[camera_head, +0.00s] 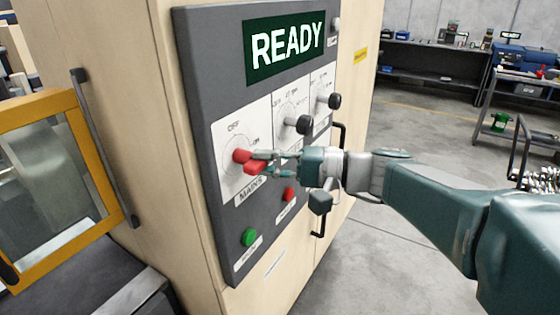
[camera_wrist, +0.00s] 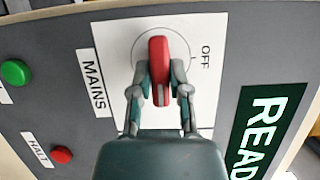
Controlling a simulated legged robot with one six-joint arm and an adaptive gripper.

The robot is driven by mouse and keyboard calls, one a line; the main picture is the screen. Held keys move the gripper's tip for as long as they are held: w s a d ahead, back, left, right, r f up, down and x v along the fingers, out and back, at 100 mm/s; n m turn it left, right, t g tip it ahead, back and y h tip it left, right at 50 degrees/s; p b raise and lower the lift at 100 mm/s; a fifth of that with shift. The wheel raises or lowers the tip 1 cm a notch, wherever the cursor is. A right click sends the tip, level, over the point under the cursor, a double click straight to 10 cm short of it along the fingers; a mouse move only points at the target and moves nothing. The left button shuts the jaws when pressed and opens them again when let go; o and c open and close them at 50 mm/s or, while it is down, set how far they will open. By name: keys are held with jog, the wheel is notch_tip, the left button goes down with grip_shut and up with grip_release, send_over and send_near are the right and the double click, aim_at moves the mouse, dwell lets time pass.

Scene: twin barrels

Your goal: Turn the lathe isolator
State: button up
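A red rotary handle (camera_head: 241,156) sits on a white plate (camera_head: 226,180) with OFF and ON marks, above a MAINS label (camera_head: 250,190). No label naming the lathe is readable. In the wrist view the red handle (camera_wrist: 160,50) stands upright in the picture, with the OFF mark to its right. My gripper (camera_head: 258,163) reaches in from the right. In the wrist view my gripper's fingers (camera_wrist: 161,88) lie against both sides of the handle, shut on it. Which mark the handle points at cannot be told clearly.
The grey panel (camera_head: 200,70) carries a READY display (camera_head: 287,48), two black-knobbed dials (camera_head: 304,125) (camera_head: 334,101), a green button (camera_head: 249,237) and a red button (camera_head: 289,195). Black cabinet handles (camera_head: 340,140) stand out nearby. A yellow-framed guard (camera_head: 50,100) is at left. Open floor lies at right.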

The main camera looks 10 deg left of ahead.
jog(key=o, duration=0.4)
jog(key=shift+a, duration=0.3)
jog(key=shift+c, duration=0.2)
jog(key=shift+a+f, duration=0.25)
jog(key=shift+a, duration=0.8)
jog(key=shift+d+r, duration=0.15)
jog(key=shift+d, duration=1.15)
jog(key=shift+a, duration=0.3)
jog(key=d, duration=1.2)
jog(key=shift+w+d, duration=0.1)
jog(key=shift+d, duration=0.1)
